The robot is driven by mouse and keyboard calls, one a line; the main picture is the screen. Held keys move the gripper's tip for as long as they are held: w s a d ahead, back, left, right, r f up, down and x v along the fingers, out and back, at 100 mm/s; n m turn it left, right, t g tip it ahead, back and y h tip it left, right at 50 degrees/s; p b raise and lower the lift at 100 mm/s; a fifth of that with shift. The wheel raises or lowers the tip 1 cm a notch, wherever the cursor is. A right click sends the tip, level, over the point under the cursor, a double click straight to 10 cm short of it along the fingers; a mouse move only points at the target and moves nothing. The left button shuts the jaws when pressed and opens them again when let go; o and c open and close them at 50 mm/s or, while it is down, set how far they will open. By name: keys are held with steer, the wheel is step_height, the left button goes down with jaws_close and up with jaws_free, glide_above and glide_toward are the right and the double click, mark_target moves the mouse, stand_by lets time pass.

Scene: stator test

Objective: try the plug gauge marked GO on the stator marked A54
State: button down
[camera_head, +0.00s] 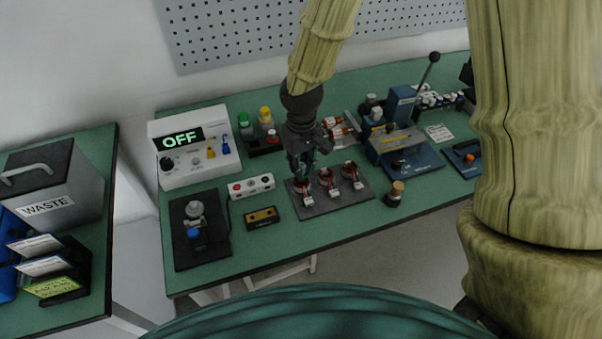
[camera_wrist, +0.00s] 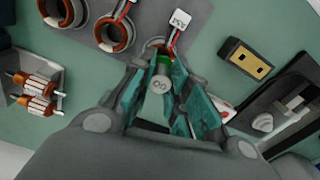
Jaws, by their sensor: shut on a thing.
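My gripper (camera_wrist: 160,90) is shut on a plug gauge (camera_wrist: 158,86) with a grey end marked GO and a green band. In the head view my gripper (camera_head: 301,168) is over the leftmost stator (camera_head: 301,187). In the wrist view this stator (camera_wrist: 149,49) is a copper-wound ring with a white tag (camera_wrist: 180,19) that seems to read A54. The gauge's far end points at the stator and hides part of it. I cannot tell whether it is in the bore. Two more stators (camera_wrist: 115,34) (camera_wrist: 64,10) sit beside it on the grey plate (camera_head: 327,204).
A white box with an OFF display (camera_head: 195,146) stands at the left. A three-button strip (camera_head: 251,187) and a yellow-topped block (camera_head: 262,217) lie near the plate. Wound rotors (camera_wrist: 38,88) lie in a tray. A blue press (camera_head: 400,105) stands at right.

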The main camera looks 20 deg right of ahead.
steer(key=shift+r, duration=0.3)
steer(key=shift+r+p, duration=2.45)
steer(key=shift+r, duration=0.1)
